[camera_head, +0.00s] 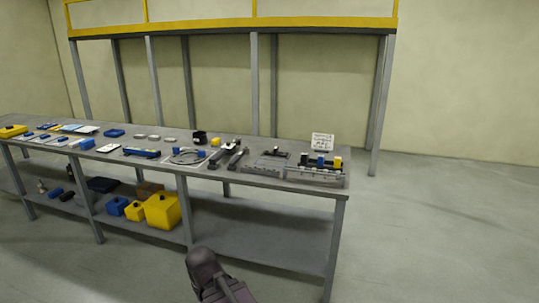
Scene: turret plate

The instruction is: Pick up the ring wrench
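I cannot pick out the ring wrench for certain; the tools on the workbench (262,179) are small at this distance. Two dark grey, elongated tool-like items, the left one (222,154) and the right one (236,158), lie right of the bench's middle. I cannot tell whether either is a wrench. Left of them lies a grey looped item (188,157) with blue parts. A dark part of my arm (208,275) shows at the bottom edge, in front of the bench and well apart from these items. My gripper's fingers are not visible.
A grey plate (268,164) and a rack with blue, black and yellow pieces (320,170) sit at the bench's right end. A yellow box (162,211) stands on the lower shelf. A yellow-topped frame (230,27) rises behind. The floor to the right is clear.

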